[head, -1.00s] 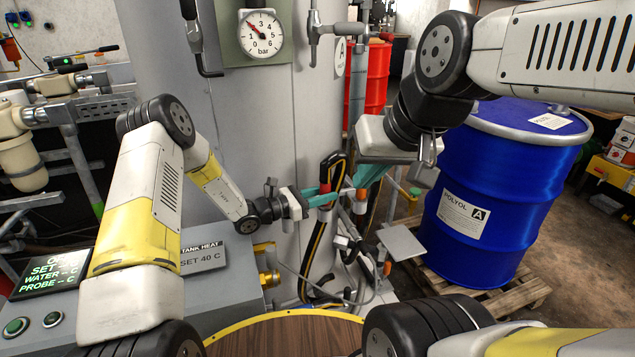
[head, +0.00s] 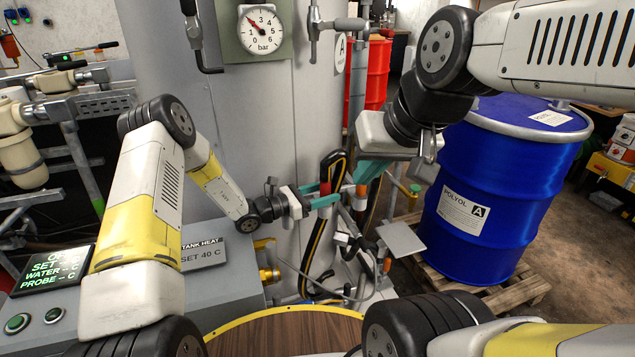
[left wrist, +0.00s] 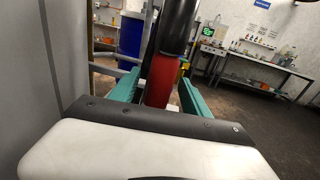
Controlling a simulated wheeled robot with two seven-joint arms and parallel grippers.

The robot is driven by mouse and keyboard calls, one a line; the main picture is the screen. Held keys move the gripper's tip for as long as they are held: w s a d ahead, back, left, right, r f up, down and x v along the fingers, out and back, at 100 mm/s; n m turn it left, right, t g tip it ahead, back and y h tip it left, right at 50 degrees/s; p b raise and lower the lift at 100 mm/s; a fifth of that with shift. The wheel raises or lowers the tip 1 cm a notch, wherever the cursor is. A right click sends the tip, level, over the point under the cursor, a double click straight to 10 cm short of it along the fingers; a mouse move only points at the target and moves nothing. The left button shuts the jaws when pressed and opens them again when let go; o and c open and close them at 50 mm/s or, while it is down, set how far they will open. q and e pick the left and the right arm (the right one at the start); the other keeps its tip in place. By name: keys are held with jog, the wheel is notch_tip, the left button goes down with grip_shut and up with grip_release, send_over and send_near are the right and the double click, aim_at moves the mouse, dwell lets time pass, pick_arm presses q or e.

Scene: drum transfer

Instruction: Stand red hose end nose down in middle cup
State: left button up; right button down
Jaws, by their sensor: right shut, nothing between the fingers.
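The red hose end (left wrist: 161,80) hangs below its black hose between the teal fingers of my left gripper (left wrist: 160,88) in the left wrist view. In the head view, my left gripper (head: 325,195) is around the red hose end (head: 325,187), in front of the grey tank, and appears shut on it. The black hose (head: 331,160) arches above the fingers. My right gripper (head: 374,170) is shut and empty, just right of the hose. An orange part (head: 361,190) shows below it. The lower tip of the hose end is hidden, and I cannot make out the middle cup.
A blue drum (head: 490,190) stands on a wooden pallet (head: 525,290) at right. The grey tank (head: 265,130) with a pressure gauge (head: 262,32) stands behind my grippers. A grey plate (head: 401,240), pipes and looped hoses crowd the space below. A round wooden top (head: 285,335) is at front.

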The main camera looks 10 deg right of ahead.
pick_arm(q)
jog(key=shift+f, duration=0.15)
jog(key=v, duration=0.8)
